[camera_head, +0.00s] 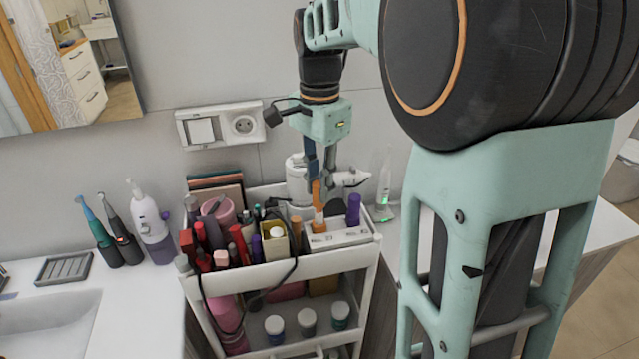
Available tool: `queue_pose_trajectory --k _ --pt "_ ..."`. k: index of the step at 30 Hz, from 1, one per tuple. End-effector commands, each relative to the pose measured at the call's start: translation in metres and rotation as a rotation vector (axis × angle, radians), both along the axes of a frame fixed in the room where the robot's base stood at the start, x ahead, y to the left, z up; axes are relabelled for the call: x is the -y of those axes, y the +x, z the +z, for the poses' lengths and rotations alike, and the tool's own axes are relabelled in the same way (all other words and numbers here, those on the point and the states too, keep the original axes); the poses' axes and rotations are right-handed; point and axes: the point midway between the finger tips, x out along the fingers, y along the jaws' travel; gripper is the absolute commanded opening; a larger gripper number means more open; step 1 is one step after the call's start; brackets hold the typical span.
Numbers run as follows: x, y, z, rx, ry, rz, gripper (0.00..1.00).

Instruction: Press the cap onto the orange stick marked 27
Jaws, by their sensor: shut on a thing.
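My gripper (320,178) points straight down over the right part of the cart's top tray. Its fingers are shut on an orange cap (317,194), which is held upright. Directly below the cap is the orange stick (318,226), standing in a white holder (340,239), with a pale section between the two orange parts. The cap appears in line with the stick, but I cannot tell how far it is seated on it. The number 27 is too small to read here.
The white cart (270,274) is crowded with cosmetics at left. A purple stick (353,210) stands close right of the orange stick. A white hair dryer (297,172) is behind. A black cable (294,262) hangs over the cart's front. A counter with a sink (45,320) lies left.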

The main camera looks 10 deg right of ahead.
Motion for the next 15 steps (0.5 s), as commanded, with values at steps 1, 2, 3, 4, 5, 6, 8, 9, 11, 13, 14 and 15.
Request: queue_pose_trajectory --k 1,2,3,4,5,6,8,9,11,13,14,15 --pt "0.0000 0.0000 -0.0002 0.000 0.000 0.000 0.09" --pt "0.0000 0.0000 -0.0005 0.000 0.000 0.000 0.09" --pt "0.0000 0.0000 -0.0009 0.000 0.000 0.000 0.09" --pt "0.0000 0.0000 -0.0014 0.000 0.000 0.000 0.09" --pt "0.0000 0.0000 -0.0018 0.000 0.000 0.000 0.09" --pt "0.0000 -0.0001 -0.0026 0.000 0.000 0.000 0.09" --pt "0.0000 -0.0001 -0.0039 -0.001 0.000 0.000 0.09" --pt "0.0000 -0.0001 -0.0048 -0.001 0.000 0.000 0.09" --pt "0.0000 -0.0002 -0.0060 -0.001 0.000 0.000 0.09" --pt "0.0000 -0.0002 -0.0073 -0.001 0.000 0.000 0.09" --pt "0.0000 -0.0002 -0.0077 -0.001 0.000 0.000 0.09" --pt "0.0000 -0.0002 -0.0081 -0.001 0.000 0.000 0.09"
